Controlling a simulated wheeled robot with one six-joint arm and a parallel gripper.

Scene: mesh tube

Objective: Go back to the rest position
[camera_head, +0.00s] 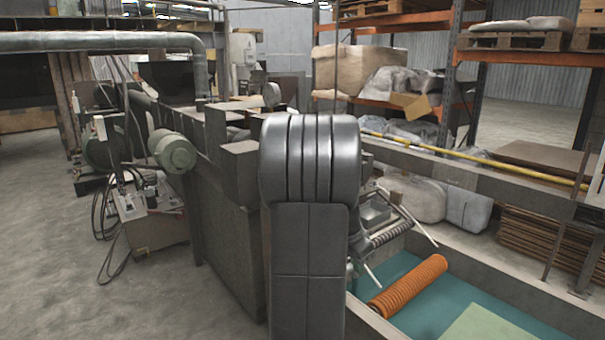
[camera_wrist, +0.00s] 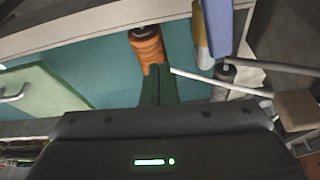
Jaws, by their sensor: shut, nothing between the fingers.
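An orange ribbed mesh tube (camera_head: 408,286) lies at a slant on the teal surface (camera_head: 440,316) at the lower right of the head view. It also shows in the wrist view (camera_wrist: 148,48), at the top middle, with a dark cap at its far end. My gripper (camera_wrist: 159,70) is shut and empty, its narrow dark green fingers close together. The fingers overlap the near part of the tube in the wrist view; I cannot tell whether they touch it. In the head view my gripper is hidden behind my own grey arm.
A dark ribbed roller (camera_head: 387,234) and thin pale rods stand just behind the tube. A pale green panel (camera_head: 487,326) lies to its right, with a handle visible in the wrist view. A large grey machine (camera_head: 229,245) stands left of my arm. Open floor (camera_head: 60,260) is at far left.

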